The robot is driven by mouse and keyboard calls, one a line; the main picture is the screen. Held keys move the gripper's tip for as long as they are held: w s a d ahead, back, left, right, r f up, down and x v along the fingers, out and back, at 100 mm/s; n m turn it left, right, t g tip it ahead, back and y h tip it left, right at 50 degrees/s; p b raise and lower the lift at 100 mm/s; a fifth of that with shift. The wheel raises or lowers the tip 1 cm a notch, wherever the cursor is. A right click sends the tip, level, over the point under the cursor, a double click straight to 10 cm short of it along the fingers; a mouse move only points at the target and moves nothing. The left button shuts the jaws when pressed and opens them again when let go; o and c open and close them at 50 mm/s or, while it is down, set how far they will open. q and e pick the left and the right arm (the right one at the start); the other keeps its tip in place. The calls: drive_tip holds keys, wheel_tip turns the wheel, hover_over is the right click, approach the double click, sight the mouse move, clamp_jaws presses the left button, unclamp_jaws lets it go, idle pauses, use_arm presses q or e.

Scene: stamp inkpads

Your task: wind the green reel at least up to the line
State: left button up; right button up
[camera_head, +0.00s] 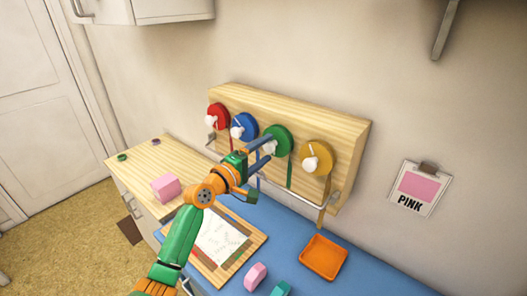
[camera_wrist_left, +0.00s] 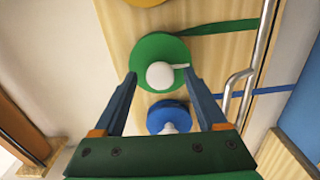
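The green reel (camera_head: 283,139) is on the wooden board, third from the left. It shows in the left wrist view (camera_wrist_left: 152,48) as a green disc with a white knob (camera_wrist_left: 159,75) and a small white crank bar. A green ribbon (camera_head: 290,174) hangs from it, also visible in the wrist view (camera_wrist_left: 235,27). My left gripper (camera_head: 262,153) is in front of the reel. In the wrist view (camera_wrist_left: 160,74) its fingers are open on either side of the knob, with gaps visible. I cannot make out the line. My right gripper is not in view.
Red (camera_head: 218,115), blue (camera_head: 244,126) and yellow (camera_head: 316,156) reels share the wooden board (camera_head: 348,135). A metal rail (camera_head: 308,198) runs below. An orange tray (camera_head: 323,257), pink block (camera_head: 165,187) and a paper in a wooden frame (camera_head: 259,245) lie on the counter.

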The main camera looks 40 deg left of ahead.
use_arm(q)
drive_tip(key=shift+s+f, duration=0.1)
drive_tip(key=shift+s, duration=0.25)
drive_tip(key=s+b, duration=0.2)
drive_tip(key=s, duration=0.4)
drive_tip(key=shift+s+a, duration=0.25)
drive_tip(key=shift+w, duration=0.1)
